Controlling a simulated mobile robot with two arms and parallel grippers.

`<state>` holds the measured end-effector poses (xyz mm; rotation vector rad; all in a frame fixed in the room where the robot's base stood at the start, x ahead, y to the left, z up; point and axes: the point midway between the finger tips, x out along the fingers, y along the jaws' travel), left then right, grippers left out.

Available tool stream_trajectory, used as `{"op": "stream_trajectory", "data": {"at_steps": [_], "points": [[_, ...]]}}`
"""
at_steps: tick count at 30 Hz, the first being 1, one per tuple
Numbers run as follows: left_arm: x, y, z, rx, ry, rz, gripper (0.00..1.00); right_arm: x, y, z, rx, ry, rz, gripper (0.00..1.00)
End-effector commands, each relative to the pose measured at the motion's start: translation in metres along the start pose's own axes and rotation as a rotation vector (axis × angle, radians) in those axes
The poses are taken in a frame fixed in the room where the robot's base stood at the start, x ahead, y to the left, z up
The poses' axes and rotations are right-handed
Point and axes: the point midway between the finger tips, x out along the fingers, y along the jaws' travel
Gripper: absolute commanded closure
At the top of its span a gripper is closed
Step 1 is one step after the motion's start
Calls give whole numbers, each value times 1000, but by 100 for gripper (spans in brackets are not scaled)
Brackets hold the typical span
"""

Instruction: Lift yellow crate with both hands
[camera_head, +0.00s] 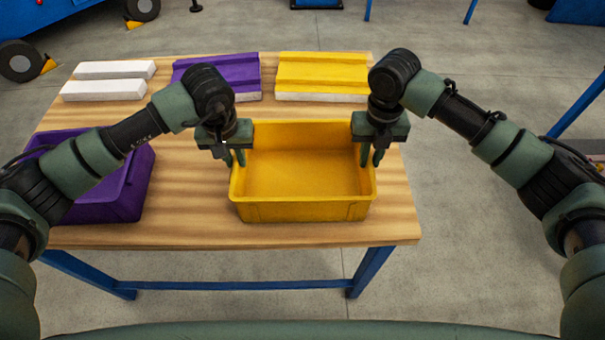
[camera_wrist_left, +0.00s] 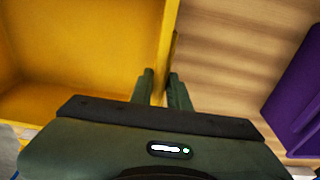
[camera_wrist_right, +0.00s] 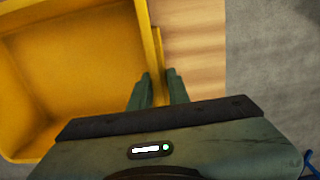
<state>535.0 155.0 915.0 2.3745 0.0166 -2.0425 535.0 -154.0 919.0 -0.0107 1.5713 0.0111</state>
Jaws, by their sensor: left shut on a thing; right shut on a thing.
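The yellow crate (camera_head: 302,210) is on the right part of the wooden table, open side up and empty. My left gripper (camera_head: 236,158) is shut on its left wall, one finger inside and one outside. The left wrist view shows this grip (camera_wrist_left: 160,88) on the crate wall (camera_wrist_left: 168,45). My right gripper (camera_head: 371,156) is shut on the right wall; the right wrist view shows its fingers (camera_wrist_right: 158,90) either side of that wall (camera_wrist_right: 150,45). I cannot tell whether the crate bottom touches the table.
The wooden table (camera_head: 190,215) has blue legs. A purple crate (camera_head: 125,190) stands at the left. Behind are a purple panel (camera_head: 240,75), a yellow panel (camera_head: 323,72) and two white blocks (camera_head: 103,90). The floor at the right is clear near the table.

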Motion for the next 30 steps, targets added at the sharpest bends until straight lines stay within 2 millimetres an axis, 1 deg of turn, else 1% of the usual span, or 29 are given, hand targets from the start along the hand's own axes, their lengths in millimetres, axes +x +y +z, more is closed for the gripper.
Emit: {"op": "stream_trajectory", "data": {"at_steps": [5, 15, 18, 21, 30], "points": [[-8, 0, -2, -1, 1, 0, 100, -8, 0, 1, 1, -2, 0, 100], [-42, 0, -7, -1, 1, 0, 100, -42, 0, 0, 1, -1, 0, 100], [-49, 0, -8, -1, 1, 0, 100, -49, 0, 0, 1, -1, 0, 100], [-51, 0, -8, -1, 0, 0, 100, -52, 0, 0, 1, -1, 0, 100], [-50, 0, -8, -1, 1, 0, 100, -50, 0, 0, 1, -1, 0, 100]]}}
